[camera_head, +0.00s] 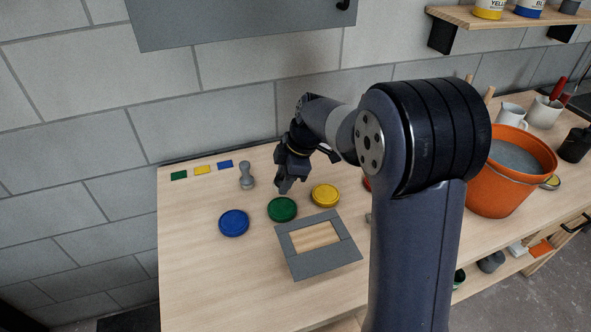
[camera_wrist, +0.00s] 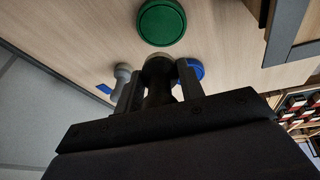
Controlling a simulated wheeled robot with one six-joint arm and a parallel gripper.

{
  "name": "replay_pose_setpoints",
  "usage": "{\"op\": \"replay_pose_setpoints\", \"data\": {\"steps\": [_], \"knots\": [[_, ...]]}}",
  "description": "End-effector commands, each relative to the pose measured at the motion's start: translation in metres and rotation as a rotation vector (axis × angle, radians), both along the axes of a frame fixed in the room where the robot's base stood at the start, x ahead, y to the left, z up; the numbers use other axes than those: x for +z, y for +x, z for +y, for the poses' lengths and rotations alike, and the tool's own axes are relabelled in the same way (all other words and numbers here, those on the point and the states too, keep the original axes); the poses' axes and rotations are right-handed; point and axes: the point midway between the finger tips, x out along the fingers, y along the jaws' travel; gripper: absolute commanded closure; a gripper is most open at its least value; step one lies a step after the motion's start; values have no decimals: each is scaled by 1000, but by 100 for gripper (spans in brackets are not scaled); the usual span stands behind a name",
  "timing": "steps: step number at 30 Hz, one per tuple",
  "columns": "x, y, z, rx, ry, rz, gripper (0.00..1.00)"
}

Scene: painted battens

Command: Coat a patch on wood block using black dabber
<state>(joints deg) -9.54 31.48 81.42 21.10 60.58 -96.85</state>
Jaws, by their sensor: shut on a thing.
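My gripper (camera_head: 285,183) is shut on a dark dabber (camera_wrist: 158,92), which stands between the two fingers in the wrist view. Its rounded end looks dull tan; any paint on it cannot be told. In the head view the gripper hangs over the table just behind the green round pad (camera_head: 282,209); this pad also shows ahead of the dabber in the wrist view (camera_wrist: 161,22). The wood block (camera_head: 314,237) lies in front, a bare pale patch inside a grey border (camera_head: 303,267). Its border shows at the wrist view's right edge (camera_wrist: 288,30).
A blue pad (camera_head: 234,223) and a yellow pad (camera_head: 325,195) flank the green one. A grey dabber (camera_head: 246,176) stands upright left of my gripper. An orange bucket (camera_head: 500,188) stands at right. Small colour chips (camera_head: 202,170) lie at the back left. The front left is clear.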

Motion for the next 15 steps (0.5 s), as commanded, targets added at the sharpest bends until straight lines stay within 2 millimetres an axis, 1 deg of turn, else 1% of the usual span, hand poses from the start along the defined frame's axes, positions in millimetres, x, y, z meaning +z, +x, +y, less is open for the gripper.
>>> {"op": "replay_pose_setpoints", "data": {"steps": [5,8,15], "knots": [[-9,-1,1,2,2,1,86],[-18,-1,0,2,1,2,86],[-44,-1,0,2,1,2,86]]}}
